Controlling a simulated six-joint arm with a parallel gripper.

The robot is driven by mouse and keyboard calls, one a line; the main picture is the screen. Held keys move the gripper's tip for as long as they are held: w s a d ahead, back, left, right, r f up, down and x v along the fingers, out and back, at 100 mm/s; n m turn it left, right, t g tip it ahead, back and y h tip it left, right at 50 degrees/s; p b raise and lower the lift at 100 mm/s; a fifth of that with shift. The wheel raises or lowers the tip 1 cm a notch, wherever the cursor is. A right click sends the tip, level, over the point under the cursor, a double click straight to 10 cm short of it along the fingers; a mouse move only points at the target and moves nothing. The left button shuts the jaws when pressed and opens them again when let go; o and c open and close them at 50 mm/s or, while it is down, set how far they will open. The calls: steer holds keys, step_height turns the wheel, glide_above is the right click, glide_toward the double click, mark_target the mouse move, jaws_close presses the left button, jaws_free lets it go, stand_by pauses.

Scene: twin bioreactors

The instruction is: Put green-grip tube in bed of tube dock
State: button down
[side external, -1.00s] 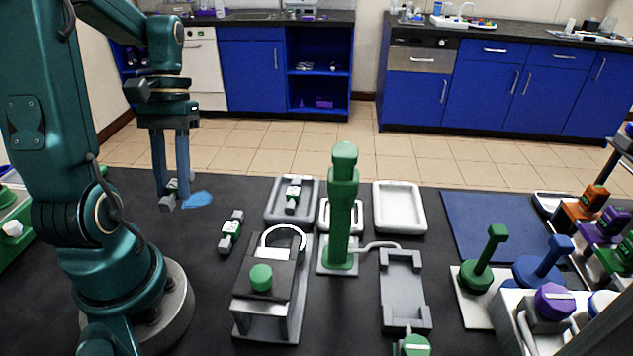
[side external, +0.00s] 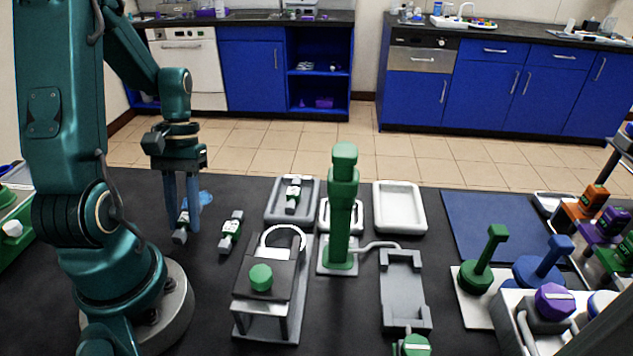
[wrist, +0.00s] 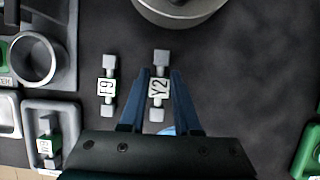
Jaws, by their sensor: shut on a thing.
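My gripper (side external: 186,218) is shut on a grey-ended tube (side external: 180,237), low over the dark table at the left. In the wrist view the fingers (wrist: 156,102) flank this tube (wrist: 159,86), whose label reads Y2; its grip colour is hidden. A green-grip tube (side external: 230,232) lies apart just to the right, and shows in the wrist view (wrist: 107,87) with another label. Another green-grip tube (side external: 293,195) lies in a grey tray (side external: 272,213). A grey cradle with raised ends (side external: 402,290), seemingly the tube dock, has an empty bed.
A green tower (side external: 343,205) stands mid-table. A white tray (side external: 399,207) is empty. Green and blue handled pieces crowd the right. A blue patch (side external: 205,197) lies behind my gripper.

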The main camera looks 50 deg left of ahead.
steer(key=shift+f, duration=1.05)
steer(key=shift+f, duration=0.15)
steer(key=c, duration=0.6)
jaws_free()
